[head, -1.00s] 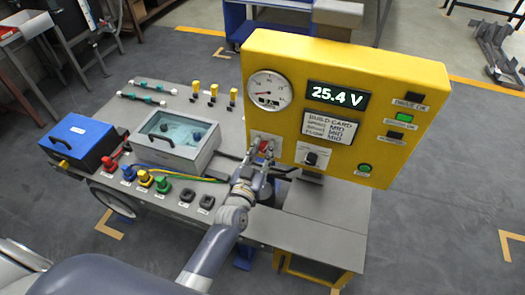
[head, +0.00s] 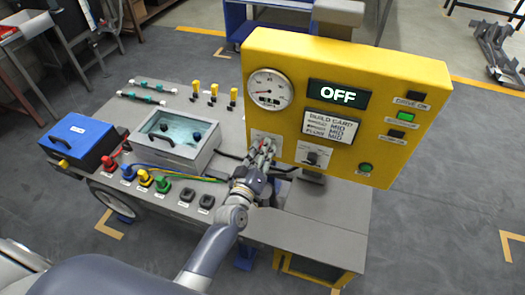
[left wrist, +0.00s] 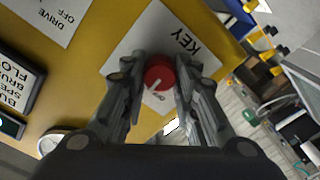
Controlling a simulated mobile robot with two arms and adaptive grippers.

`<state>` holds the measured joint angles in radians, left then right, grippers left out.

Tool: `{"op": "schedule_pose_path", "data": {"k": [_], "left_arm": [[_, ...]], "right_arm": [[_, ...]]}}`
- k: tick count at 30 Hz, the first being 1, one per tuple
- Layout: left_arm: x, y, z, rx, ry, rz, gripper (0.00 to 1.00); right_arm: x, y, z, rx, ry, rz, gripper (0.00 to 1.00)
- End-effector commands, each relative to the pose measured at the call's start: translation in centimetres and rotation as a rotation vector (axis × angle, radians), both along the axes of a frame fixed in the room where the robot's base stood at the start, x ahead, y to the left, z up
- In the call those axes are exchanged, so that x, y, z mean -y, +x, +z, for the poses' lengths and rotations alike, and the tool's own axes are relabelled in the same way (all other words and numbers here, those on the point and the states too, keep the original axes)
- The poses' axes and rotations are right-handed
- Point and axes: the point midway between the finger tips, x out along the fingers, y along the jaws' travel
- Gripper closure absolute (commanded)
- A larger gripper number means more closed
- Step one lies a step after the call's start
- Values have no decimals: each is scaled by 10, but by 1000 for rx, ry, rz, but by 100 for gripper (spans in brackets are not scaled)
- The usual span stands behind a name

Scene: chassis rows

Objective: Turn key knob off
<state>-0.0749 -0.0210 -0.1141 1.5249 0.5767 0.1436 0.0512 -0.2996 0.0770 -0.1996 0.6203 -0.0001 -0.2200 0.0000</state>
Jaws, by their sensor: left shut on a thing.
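The red key knob (left wrist: 159,73) sits on a white plate marked KEY (left wrist: 140,50) on the yellow panel (head: 270,50). In the left wrist view it lies between the two fingers of my left gripper (left wrist: 158,82), which is shut on it. A white pointer line shows on the knob's face. In the head view my left gripper (head: 262,155) reaches the lower left of the panel and hides most of the knob. The display (head: 338,94) reads OFF. My right gripper is not in view.
A black drive knob (head: 312,157) is right of the key plate. A gauge (head: 269,89) and a build card (head: 328,129) are above. The bench to the left holds a blue box (head: 77,140), a grey tray with a clear lid (head: 150,151) and several coloured connectors.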

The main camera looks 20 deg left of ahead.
Motion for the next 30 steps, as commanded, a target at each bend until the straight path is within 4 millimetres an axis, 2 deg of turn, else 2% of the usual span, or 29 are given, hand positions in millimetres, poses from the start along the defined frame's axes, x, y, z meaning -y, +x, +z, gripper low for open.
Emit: {"op": "schedule_pose_path", "data": {"k": [6, 15, 30], "left_arm": [[0, 0, -1, -6, -192, -1, 96], [0, 0, -2, -14, -386, -1, 96], [-1, 0, -1, -17, -487, -1, 96]], "right_arm": [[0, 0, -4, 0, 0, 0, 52], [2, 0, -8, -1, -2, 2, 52], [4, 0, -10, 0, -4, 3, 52]]}}
